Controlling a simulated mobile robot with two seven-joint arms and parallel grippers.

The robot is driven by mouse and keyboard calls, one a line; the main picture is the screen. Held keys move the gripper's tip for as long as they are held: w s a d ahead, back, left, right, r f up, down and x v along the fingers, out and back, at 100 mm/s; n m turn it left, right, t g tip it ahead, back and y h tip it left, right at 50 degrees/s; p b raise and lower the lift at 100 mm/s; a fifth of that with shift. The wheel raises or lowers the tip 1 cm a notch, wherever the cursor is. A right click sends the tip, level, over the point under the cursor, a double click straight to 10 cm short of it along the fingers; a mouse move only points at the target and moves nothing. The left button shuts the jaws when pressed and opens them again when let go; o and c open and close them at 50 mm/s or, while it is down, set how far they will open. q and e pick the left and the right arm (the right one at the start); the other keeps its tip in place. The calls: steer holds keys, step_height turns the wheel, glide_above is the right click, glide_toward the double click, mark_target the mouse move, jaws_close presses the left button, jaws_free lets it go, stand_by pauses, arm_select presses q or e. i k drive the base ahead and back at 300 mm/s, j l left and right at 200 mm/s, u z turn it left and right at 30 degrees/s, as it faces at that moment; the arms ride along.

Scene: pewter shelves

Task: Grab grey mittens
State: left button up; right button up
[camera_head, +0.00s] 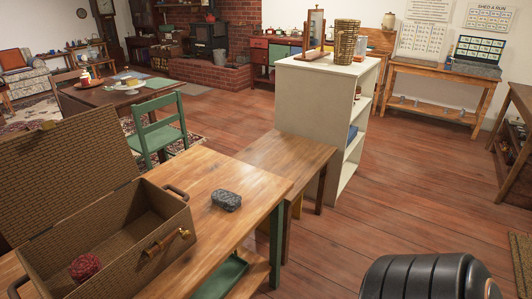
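A small dark grey bundle (226,200), which looks like the folded grey mittens, lies on the wooden table (240,177) in the head view. It sits near the middle of the tabletop, right of an open brown wicker basket (150,222) and apart from it. A dark red knitted or woolly item (85,267) lies inside the basket. Neither of my grippers shows in this view.
The basket's raised lid (65,165) stands at the left. A lower wooden table (290,155) adjoins the far right side, beside a white shelf unit (325,85). A green chair (158,128) stands behind.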

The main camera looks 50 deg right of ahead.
mark_target(228, 201)
steer(key=i+l+z, duration=0.1)
steer(key=z, duration=1.25)
